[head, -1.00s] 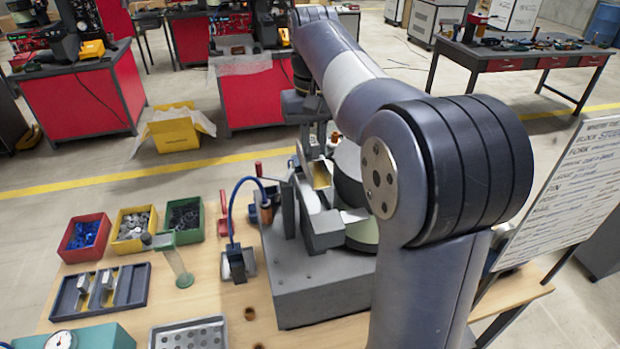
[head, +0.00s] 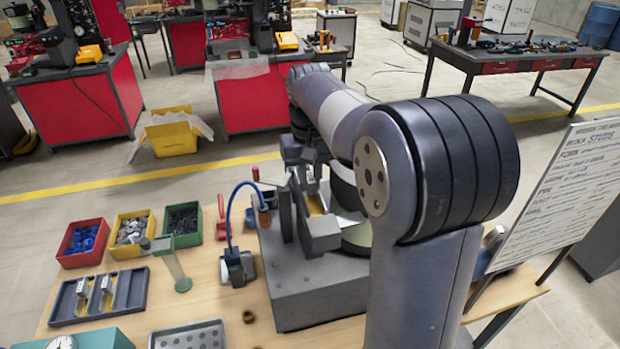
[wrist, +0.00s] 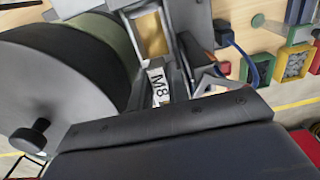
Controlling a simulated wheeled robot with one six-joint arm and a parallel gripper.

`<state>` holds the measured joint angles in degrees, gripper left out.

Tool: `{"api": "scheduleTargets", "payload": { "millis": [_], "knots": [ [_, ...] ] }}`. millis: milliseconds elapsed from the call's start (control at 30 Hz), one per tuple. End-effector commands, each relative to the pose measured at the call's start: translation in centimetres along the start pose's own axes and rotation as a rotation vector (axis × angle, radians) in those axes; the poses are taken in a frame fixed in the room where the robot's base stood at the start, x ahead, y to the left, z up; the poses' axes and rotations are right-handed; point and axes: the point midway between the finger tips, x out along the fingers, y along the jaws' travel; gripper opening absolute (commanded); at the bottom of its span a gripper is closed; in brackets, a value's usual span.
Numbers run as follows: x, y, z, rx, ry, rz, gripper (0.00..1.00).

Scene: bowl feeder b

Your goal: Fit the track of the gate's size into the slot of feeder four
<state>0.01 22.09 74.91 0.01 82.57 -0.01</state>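The feeder (head: 305,290) is a grey block with a round bowl (wrist: 60,85), which fills the left of the wrist view. A channel piece with a gold floor (head: 315,204) sits among grey blocks beside the bowl. In the wrist view the gold floor (wrist: 152,35) lies between grey walls, and a white label reading M8 (wrist: 158,83) is just below it. Two more tracks (head: 83,288) stand in a dark rack (head: 130,290) at left. My gripper (head: 303,158) is over the feeder, close above the gold-floored piece. Its fingertips are not clear, nor whether it holds that piece.
A blue cable (head: 230,210) arches beside the feeder to a small dark device (head: 237,267). Red (head: 83,258), yellow (head: 132,252) and green (head: 185,242) bins, a clear-column stand (head: 178,270) and a perforated tray (head: 190,335) lie left. A written board (head: 560,190) stands right.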

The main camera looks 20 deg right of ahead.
Motion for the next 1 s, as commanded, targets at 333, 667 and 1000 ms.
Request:
{"api": "scheduleTargets", "payload": {
  "millis": [333, 667, 1000],
  "knots": [
    [-2.6, 0.0, 0.0, 0.0, -0.009, 0.0, 0.38],
    [-9.3, 0.0, -0.1, 0.0, -0.006, 0.0, 0.38],
    [-11.6, 0.0, 0.0, 0.0, -0.008, 0.0, 0.38]
  ]
}}
